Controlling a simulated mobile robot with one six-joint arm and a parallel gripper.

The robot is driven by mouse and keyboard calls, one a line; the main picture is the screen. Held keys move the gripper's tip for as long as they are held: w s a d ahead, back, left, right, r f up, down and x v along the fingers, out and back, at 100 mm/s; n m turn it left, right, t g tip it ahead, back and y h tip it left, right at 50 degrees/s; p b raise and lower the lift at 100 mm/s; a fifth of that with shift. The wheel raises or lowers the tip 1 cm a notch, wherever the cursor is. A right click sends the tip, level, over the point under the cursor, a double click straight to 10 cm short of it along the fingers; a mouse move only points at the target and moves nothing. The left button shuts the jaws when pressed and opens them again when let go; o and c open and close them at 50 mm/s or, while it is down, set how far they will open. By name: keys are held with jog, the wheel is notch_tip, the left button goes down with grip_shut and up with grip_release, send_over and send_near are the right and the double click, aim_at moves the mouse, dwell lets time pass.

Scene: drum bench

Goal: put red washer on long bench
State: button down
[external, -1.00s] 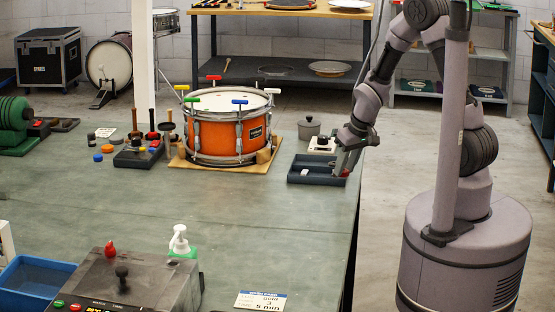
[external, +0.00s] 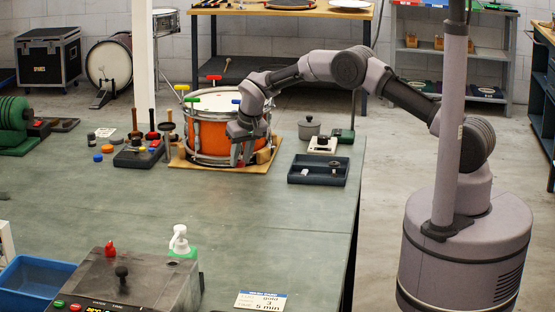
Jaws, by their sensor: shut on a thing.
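My gripper (external: 241,160) points down in front of the orange drum (external: 208,140), on its right side. It is shut on the red washer (external: 241,164), of which only a small red spot shows between the fingertips. The washer looks close above the drum's wooden base board or the bench top; I cannot tell whether it touches. The long green-grey bench (external: 200,215) spreads below, with its bare middle in front of the drum.
A dark divided tray (external: 318,178) with a small pale piece in it stands right of the drum. A grey lidded pot (external: 309,128) and a white device (external: 323,145) are behind it. A tool block (external: 138,157) stands left. The bench's centre is clear.

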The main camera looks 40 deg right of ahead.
aim_at(240, 162)
jog(key=shift+w+f, duration=0.15)
jog(key=shift+w, duration=0.15)
notch_tip(240, 162, down, 3)
jog(key=shift+a+f+b, duration=0.1)
jog(key=shift+f+b, duration=0.1)
jog(key=shift+b, duration=0.8)
jog(key=shift+r, duration=0.15)
jog(key=c, duration=1.4)
grip_release()
